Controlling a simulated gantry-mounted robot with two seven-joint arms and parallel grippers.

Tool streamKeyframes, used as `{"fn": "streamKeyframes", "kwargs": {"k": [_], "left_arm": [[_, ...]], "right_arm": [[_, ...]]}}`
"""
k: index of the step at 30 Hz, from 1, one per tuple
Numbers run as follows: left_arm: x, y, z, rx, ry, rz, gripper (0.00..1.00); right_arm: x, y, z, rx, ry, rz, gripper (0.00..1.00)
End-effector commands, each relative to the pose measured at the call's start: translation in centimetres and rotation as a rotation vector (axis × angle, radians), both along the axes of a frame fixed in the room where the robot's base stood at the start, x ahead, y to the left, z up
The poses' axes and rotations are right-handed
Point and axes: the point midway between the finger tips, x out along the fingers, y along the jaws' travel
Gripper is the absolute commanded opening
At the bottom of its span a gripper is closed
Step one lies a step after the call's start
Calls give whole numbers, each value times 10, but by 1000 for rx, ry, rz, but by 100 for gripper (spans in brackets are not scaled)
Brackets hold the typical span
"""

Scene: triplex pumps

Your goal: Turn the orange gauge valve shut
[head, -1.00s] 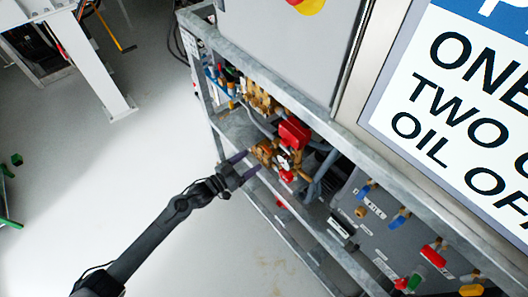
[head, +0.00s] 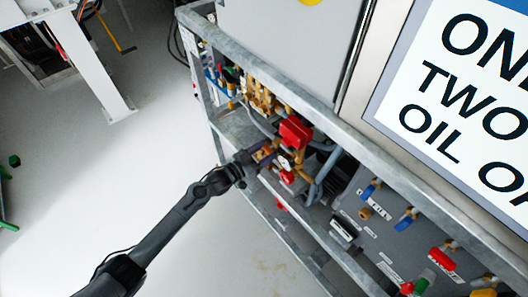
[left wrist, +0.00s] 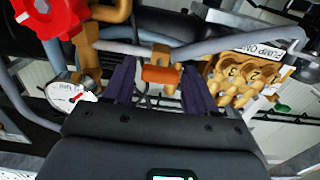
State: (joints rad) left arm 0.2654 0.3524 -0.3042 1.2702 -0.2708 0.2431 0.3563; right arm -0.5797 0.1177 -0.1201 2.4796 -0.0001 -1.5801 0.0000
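The orange gauge valve handle (left wrist: 160,74) is a short orange bar on a brass body, centred in the left wrist view. My left gripper (left wrist: 158,65) has its two dark purple fingers apart, one on each side of the handle. Gaps show between the handle and both fingers. In the head view my left gripper (head: 261,152) reaches into the frame at the brass fittings and partly hides the valve there. A white round gauge (left wrist: 70,96) with a red needle sits left of the fingers. My right gripper does not show.
A red valve wheel (left wrist: 50,15) is at the upper left of the wrist view. A brass manifold (left wrist: 238,80) lies to the right, and a grey pipe (left wrist: 200,47) runs behind the handle. In the head view a galvanized frame rail (head: 370,150) crosses above the arm.

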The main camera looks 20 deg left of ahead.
Motion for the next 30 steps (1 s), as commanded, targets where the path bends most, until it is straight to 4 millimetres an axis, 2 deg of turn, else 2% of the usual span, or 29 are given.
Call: {"fn": "streamKeyframes", "kwargs": {"k": [1,8,20,30], "left_arm": [[0,0,0,0,0,0,48],[0,0,0,0,0,0,13],[0,0,0,64,-36,0,12],[0,0,1,288,-162,0,12]], "right_arm": [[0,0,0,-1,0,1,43],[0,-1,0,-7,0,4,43],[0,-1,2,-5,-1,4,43],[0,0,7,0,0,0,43]]}}
